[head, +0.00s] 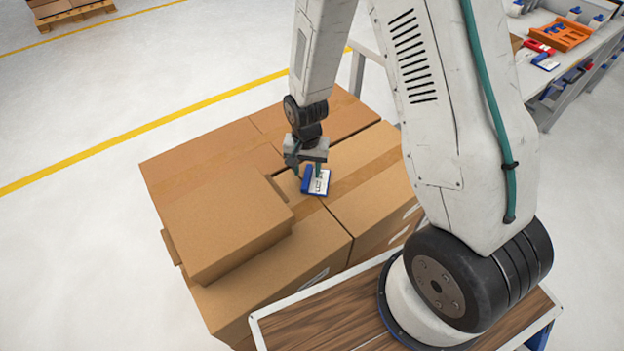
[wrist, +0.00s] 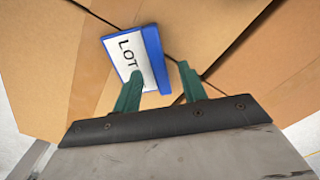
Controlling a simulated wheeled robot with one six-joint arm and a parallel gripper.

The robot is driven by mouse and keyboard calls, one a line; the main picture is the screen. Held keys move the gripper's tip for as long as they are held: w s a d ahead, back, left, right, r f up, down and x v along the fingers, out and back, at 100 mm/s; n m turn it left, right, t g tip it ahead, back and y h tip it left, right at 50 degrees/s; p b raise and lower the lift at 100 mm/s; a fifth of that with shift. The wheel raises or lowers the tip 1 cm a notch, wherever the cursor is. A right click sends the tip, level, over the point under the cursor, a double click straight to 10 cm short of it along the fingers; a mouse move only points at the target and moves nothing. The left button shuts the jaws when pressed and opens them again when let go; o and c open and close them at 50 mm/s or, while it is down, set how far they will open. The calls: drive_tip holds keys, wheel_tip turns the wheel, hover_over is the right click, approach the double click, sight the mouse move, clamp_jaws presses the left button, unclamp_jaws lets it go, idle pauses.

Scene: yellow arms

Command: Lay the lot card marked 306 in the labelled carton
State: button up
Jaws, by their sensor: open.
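A lot card with a white face and a blue edge (head: 319,182) is on top of the large cartons, close to a seam. In the wrist view the card (wrist: 126,56) shows the letters "LOT"; its number is not readable. My gripper (head: 307,175) is open just above the card. In the wrist view its green fingers (wrist: 160,73) lie either side of the blue edge, the left one in front of the white face. I cannot tell whether they touch it. White labels (head: 313,279) show on carton sides; I cannot tell which carton is the labelled one.
A smaller carton (head: 222,220) stands on the large cartons (head: 290,270), left of my gripper. A workbench (head: 545,75) with an orange tray (head: 560,35) and other items is at the upper right. The floor at left is clear, with a yellow line (head: 110,147).

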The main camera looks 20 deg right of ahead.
drive_tip(key=shift+f, duration=0.6)
clamp_jaws()
drive_tip(key=shift+r, duration=0.1)
